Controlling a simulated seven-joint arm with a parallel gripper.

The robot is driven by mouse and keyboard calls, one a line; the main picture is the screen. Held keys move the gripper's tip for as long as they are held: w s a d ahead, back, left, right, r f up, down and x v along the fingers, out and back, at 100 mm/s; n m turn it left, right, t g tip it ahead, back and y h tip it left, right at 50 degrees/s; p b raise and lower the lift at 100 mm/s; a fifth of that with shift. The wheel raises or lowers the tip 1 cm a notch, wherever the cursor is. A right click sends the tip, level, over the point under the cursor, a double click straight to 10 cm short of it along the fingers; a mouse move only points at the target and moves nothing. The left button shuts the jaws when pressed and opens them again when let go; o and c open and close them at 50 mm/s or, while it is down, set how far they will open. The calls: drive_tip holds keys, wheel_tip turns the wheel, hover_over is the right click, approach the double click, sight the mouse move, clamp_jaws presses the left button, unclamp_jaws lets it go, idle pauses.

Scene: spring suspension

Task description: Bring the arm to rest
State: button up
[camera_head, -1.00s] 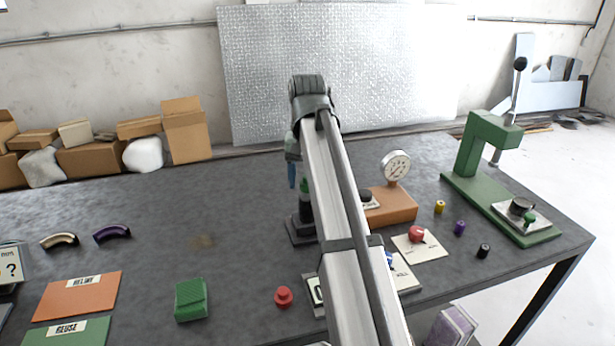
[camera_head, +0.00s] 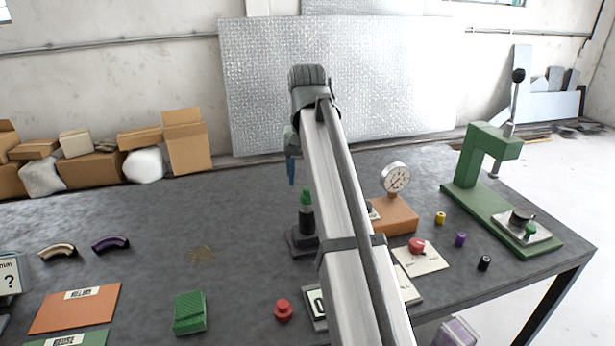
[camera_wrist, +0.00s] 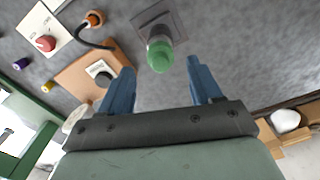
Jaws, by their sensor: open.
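My gripper shows in the wrist view (camera_wrist: 160,85) with its two blue fingers wide apart and nothing between them that it holds. In the head view a blue finger (camera_head: 291,170) hangs below the end of my arm, above the table. A black post with a green top (camera_head: 306,203) stands on a dark square base just below and beside the gripper. In the wrist view its green top (camera_wrist: 160,58) appears beyond the fingertips, apart from them. My arm hides part of the table's middle.
A dial gauge on an orange block (camera_head: 397,212) and a green lever press (camera_head: 487,180) stand to the right. A red knob on a card (camera_head: 417,246) and small coloured cylinders lie between. A green block (camera_head: 190,312) sits front left. Cardboard boxes (camera_head: 186,142) line the back left.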

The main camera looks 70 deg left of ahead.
idle(0.3)
